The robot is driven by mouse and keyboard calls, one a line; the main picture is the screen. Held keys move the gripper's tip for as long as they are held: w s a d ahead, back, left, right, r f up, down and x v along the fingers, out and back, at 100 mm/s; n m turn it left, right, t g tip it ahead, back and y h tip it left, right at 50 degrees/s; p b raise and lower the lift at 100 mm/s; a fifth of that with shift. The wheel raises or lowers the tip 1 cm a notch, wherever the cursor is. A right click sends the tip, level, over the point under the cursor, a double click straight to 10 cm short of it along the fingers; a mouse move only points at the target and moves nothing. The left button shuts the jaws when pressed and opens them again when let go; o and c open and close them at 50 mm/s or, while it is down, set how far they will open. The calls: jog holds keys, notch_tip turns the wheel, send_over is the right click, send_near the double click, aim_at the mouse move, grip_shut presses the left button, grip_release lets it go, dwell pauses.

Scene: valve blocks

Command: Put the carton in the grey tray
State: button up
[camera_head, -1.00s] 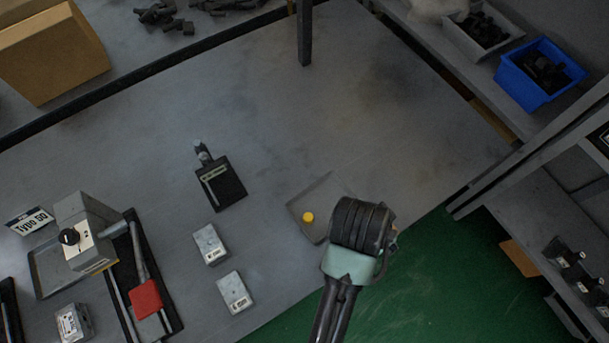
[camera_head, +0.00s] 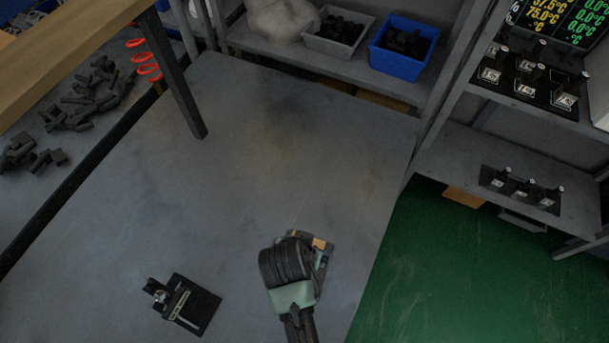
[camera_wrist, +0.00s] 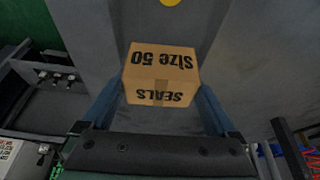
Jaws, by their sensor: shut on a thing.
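The carton is a small tan box marked "Size 50" and "SEALS" (camera_wrist: 160,75). It sits between the two fingers of my gripper (camera_wrist: 160,105) in the wrist view. In the head view my gripper (camera_head: 300,262) covers most of the carton, and a tan part of it (camera_head: 320,243) shows at the right.
A black stand (camera_head: 182,304) stands on the table to the left of my gripper. The grey table (camera_head: 270,140) is clear beyond. A table post (camera_head: 180,85) rises at upper left. A blue bin (camera_head: 403,46) and a grey bin (camera_head: 339,32) sit on the back shelf.

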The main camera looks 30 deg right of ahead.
jog(key=shift+f, duration=1.3)
jog(key=o, duration=1)
jog(key=shift+f, duration=0.1)
jog(key=shift+o, duration=0.2)
jog(key=v, duration=1.2)
jog(key=w+a+r+n+t, duration=0.15)
jog(key=w+r+t, duration=0.35)
jog(key=r, duration=0.5)
jog(key=w+r+n+t, duration=0.2)
jog(key=w+r+t, duration=0.1)
jog(key=w+r, duration=0.65)
jog(key=w+a+r+n+t, duration=0.1)
jog(key=w+r+t, duration=0.35)
jog(key=r, duration=0.75)
jog(key=s+a+r+n+t+y, duration=0.1)
jog(key=s+r+t, duration=0.2)
jog(key=r, duration=0.7)
jog(key=s+a+r+n+t+y, duration=0.1)
jog(key=s+a+r+n+t, duration=0.1)
jog(key=r, duration=0.9)
jog(key=s+a+r+n+t+y, duration=0.1)
jog(key=s+r+t, duration=0.4)
jog(key=r, duration=0.6)
jog(key=shift+a+n+t+p, duration=0.35)
jog(key=shift+a+t, duration=0.25)
jog(key=shift+t, duration=0.25)
